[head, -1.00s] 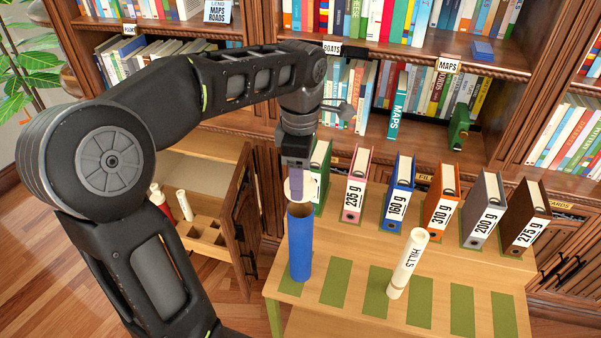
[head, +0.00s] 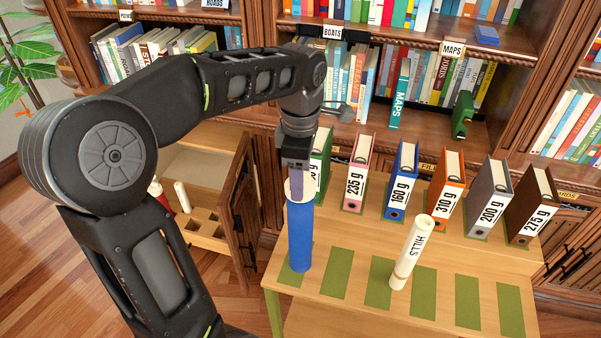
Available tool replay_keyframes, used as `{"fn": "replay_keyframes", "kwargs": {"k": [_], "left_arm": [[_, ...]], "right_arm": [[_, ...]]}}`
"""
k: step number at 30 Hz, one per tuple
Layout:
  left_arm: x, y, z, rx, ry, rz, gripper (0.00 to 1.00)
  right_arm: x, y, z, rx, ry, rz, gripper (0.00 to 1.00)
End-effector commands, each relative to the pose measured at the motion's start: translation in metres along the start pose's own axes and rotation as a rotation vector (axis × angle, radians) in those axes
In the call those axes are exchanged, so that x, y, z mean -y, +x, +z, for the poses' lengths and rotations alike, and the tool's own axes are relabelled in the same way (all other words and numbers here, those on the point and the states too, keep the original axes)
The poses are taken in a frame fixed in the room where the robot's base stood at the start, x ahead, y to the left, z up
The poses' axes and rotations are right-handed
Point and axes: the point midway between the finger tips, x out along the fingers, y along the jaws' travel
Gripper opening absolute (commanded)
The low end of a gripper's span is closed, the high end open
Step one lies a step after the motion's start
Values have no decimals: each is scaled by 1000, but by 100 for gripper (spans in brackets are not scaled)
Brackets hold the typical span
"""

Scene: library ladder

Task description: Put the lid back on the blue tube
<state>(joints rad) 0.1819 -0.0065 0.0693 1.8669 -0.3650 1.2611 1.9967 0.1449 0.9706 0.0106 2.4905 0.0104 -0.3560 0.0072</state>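The blue tube (head: 300,238) stands upright on a green patch at the left end of the wooden table. A pale cream lid (head: 292,195) is at its top and covers the mouth; I cannot tell whether it is fully seated. My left gripper (head: 297,188) points straight down over the tube, with its fingers at the lid. It appears shut on the lid, though the fingers hide part of it. The inside of the tube is hidden. My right gripper is not in view.
A cream tube marked HILLS (head: 411,252) stands to the right on the table (head: 320,308). Weight-labelled binders, such as the pink one (head: 357,172), line the table's back. An open cabinet door (head: 243,215) and compartment drawer (head: 205,232) are at the left. Green patches between the tubes are free.

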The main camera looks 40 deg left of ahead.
Motion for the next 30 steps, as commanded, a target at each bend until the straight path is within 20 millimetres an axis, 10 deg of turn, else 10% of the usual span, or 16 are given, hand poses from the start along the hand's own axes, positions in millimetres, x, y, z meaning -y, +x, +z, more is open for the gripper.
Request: {"fn": "replay_keyframes", "kwargs": {"k": [30], "left_arm": [[0,14,0,0,0,0,21]], "right_arm": [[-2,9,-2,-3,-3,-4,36]]}}
